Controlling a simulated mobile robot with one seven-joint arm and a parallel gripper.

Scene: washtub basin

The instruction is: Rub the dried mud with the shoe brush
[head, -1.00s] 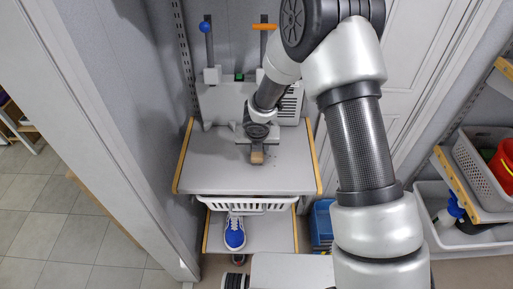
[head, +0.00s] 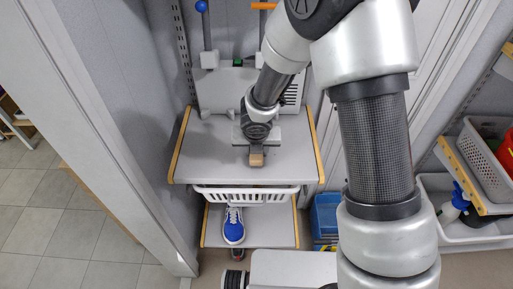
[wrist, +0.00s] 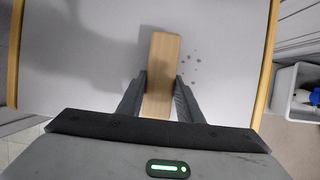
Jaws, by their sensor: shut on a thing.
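My gripper (wrist: 160,88) is shut on the shoe brush, a pale wooden block (wrist: 162,62), with a finger on each side of it. The brush points away from the hand over the grey shelf top; its bristles are hidden beneath the wood. In the head view the brush (head: 257,159) shows just in front of my gripper (head: 257,146), over the middle of the shelf top. The dried mud (wrist: 190,62) is a few small dark specks just right of the brush in the wrist view. Whether the brush touches the surface I cannot tell.
The grey shelf top (head: 210,160) has wooden side edges and is mostly bare. A light machine with levers (head: 213,92) stands at its back. Below are a white basket (head: 215,195) and a blue shoe (head: 233,226). A wall stands left; a crate (head: 487,160) is at right.

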